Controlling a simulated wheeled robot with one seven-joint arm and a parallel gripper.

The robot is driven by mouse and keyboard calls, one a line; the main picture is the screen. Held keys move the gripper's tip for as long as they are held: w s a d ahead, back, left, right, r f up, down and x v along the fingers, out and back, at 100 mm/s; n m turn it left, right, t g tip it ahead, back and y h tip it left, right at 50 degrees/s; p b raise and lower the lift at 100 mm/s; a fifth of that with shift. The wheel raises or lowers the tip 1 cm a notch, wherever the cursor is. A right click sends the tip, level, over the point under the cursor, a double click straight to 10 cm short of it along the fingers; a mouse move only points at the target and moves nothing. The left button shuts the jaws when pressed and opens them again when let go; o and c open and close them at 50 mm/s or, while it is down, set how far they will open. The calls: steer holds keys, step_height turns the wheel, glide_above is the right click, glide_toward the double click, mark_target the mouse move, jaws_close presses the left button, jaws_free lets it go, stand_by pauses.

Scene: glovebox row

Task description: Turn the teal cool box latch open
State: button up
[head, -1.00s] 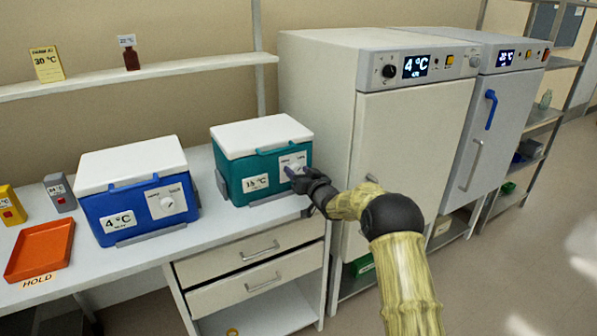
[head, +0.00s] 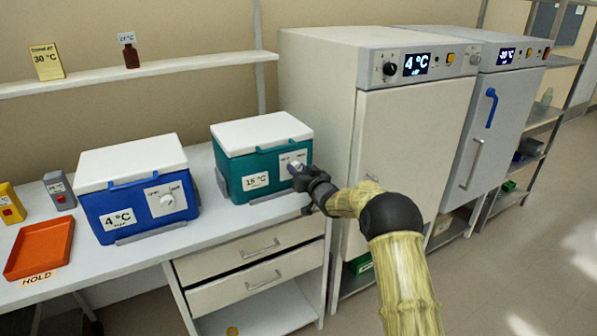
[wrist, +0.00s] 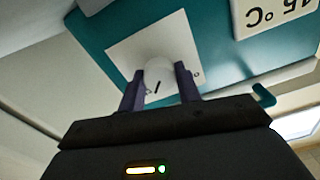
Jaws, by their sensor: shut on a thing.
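The teal cool box (head: 236,181) with a white lid stands on the bench, its front facing me, with a 15 °C label. Its latch is a round white knob (wrist: 158,72) on a white plate (wrist: 126,54), seen in the wrist view with a short dark mark on it. My gripper (head: 297,168) is at the right part of the box front. In the wrist view my gripper (wrist: 158,84) has one finger on each side of the knob, shut on it. In the head view the gripper hides most of the knob. The lid looks closed.
A blue cool box (head: 130,215) with its own white knob stands to the left. An orange tray (head: 40,249) lies at the bench's left. A white cabinet (head: 405,150) stands close to the right of the teal box.

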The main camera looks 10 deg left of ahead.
steer(key=shift+f, duration=0.1)
steer(key=n+b, duration=0.4)
steer(key=shift+f, duration=0.1)
steer(key=n+b, duration=0.3)
steer(key=n, duration=0.1)
steer(key=shift+a+b, duration=0.1)
steer(key=shift+b, duration=0.2)
steer(key=n+b, duration=0.4)
steer(key=n, duration=0.1)
steer(key=shift+n, duration=0.4)
steer(key=shift+n+b, duration=1.25)
steer(key=shift+n, duration=0.55)
steer(key=o, duration=1)
steer(key=shift+s, duration=0.1)
